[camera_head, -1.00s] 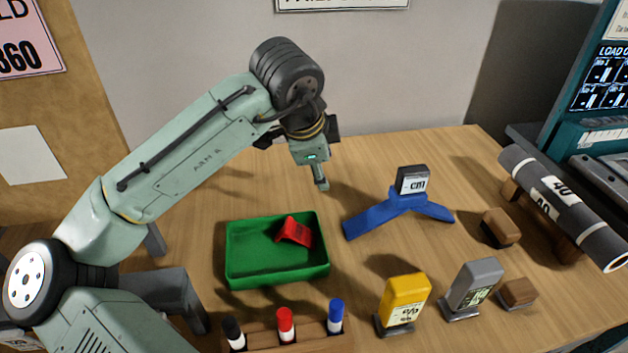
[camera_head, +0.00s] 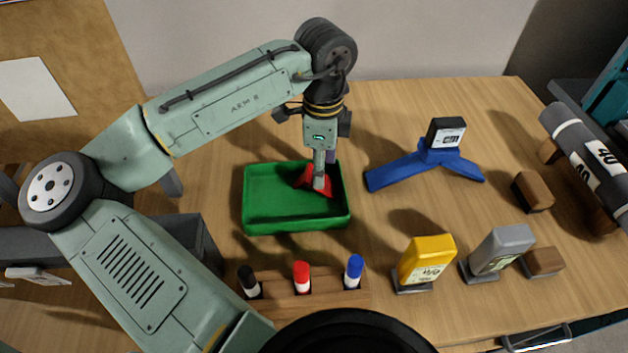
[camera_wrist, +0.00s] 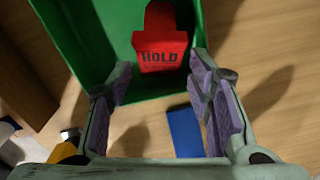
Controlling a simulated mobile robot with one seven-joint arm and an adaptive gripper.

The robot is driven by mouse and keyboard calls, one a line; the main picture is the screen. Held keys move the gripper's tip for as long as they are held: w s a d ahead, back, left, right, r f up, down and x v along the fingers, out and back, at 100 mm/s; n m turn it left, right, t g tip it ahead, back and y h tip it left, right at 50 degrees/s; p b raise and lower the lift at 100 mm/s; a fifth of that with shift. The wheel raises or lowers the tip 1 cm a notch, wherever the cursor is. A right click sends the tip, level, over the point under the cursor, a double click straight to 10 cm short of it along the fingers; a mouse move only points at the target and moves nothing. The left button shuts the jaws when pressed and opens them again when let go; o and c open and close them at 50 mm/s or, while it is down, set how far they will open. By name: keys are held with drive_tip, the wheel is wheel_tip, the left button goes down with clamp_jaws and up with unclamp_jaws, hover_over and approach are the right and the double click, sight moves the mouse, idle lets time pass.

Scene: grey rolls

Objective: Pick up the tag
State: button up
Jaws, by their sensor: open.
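The red tag (camera_head: 304,181) lies in the right part of a green tray (camera_head: 262,215), near its back wall. In the wrist view the tag (camera_wrist: 163,52) shows the word HOLD and sits just beyond the fingertips, roughly centred between them. My gripper (camera_head: 322,182) points down at the tag and hides part of it in the head view. In the wrist view my gripper (camera_wrist: 160,88) has its two purple-padded fingers spread apart with nothing between them. I cannot tell how high the fingertips are above the tag.
A wooden holder with black, red and blue markers (camera_head: 302,278) stands in front of the tray. A blue stand (camera_head: 395,172) with a small display is to the right. Yellow (camera_head: 426,260) and grey (camera_head: 501,250) upright devices stand front right. A grey roll (camera_head: 590,165) lies far right.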

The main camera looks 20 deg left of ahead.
drive_tip(key=f+b, duration=0.4)
drive_tip(key=shift+d+f, duration=0.2)
drive_tip(key=shift+f, duration=0.1)
drive_tip(key=shift+r, duration=0.1)
drive_tip(key=shift+c, duration=0.4)
drive_tip(key=c, duration=0.6)
